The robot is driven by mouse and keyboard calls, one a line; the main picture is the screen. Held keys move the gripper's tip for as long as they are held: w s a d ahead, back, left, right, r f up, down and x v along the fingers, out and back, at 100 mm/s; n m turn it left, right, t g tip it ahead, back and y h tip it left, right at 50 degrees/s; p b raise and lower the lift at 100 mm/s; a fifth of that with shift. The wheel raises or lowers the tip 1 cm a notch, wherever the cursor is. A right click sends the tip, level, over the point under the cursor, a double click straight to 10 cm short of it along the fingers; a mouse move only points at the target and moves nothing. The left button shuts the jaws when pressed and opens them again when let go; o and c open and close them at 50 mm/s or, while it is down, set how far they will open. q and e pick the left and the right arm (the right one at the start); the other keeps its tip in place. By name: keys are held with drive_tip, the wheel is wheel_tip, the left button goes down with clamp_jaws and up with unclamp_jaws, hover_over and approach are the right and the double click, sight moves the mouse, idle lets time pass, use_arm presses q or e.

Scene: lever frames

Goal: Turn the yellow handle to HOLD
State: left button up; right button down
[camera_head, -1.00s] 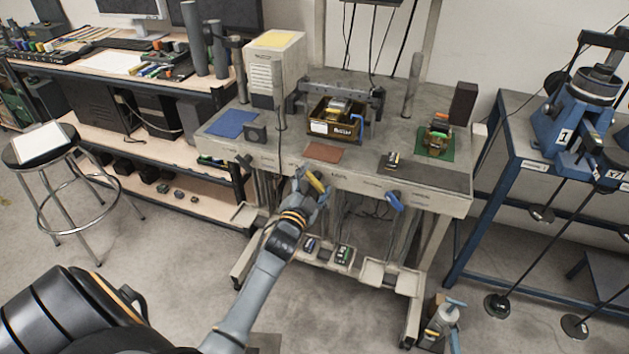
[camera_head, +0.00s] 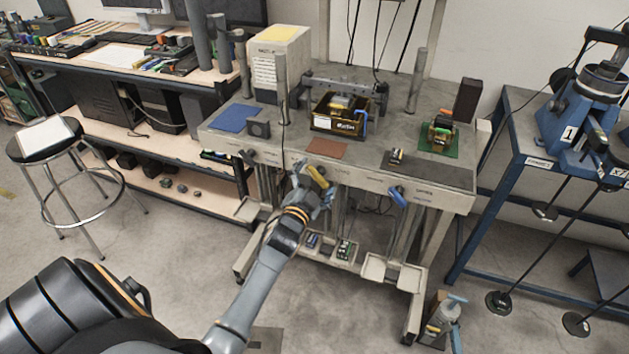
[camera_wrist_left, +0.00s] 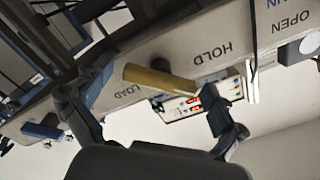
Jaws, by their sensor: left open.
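The yellow handle (camera_head: 318,177) sits on the front face of the grey workbench (camera_head: 440,197). In the left wrist view the yellow handle (camera_wrist_left: 160,79) lies between the printed words LOAD (camera_wrist_left: 127,91) and HOLD (camera_wrist_left: 212,53), which appear upside down. My left gripper (camera_head: 313,186) is at the handle. In the wrist view its open fingers (camera_wrist_left: 150,108) stand on either side of the handle, with gaps visible. I cannot tell whether a finger touches it. The handle's pivot is not clear. My right gripper is not in view.
A blue handle (camera_head: 397,197) sits to the right on the same front face. A bin (camera_head: 338,118) and a reddish mat (camera_head: 326,148) are on the bench top.

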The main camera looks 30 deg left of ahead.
use_arm(q)
drive_tip(key=v, duration=1.2)
drive_tip(key=shift+f, duration=0.1)
drive_tip(key=s+d+f+n+g+h, duration=0.1)
drive_tip(key=s+d+f+g, duration=0.15)
drive_tip(key=f, duration=0.75)
drive_tip(key=s+d+f+g+h, duration=0.1)
drive_tip(key=s+d+f+g, duration=0.15)
drive_tip(key=f, duration=0.75)
drive_tip(key=s+d+f+n+g+h, duration=0.1)
drive_tip(key=s+d+f+g+h, duration=0.2)
drive_tip(key=f, duration=0.7)
drive_tip(key=s+d+f+g, duration=0.1)
drive_tip(key=s+f+g, duration=0.1)
drive_tip(key=s+f, duration=0.4)
drive_tip(key=s+d+f+n+g, duration=0.1)
drive_tip(key=s+f+g, duration=0.2)
drive_tip(key=s+f, duration=0.4)
drive_tip(key=s+d+f+g, duration=0.1)
drive_tip(key=s+f+g, duration=0.2)
drive_tip(key=s, duration=1.7)
wheel_tip(320, 180, down, 4)
drive_tip(key=shift+f+n+y, duration=0.25)
drive_tip(key=shift+n+y, duration=0.05)
drive_tip(key=shift+n, duration=0.1)
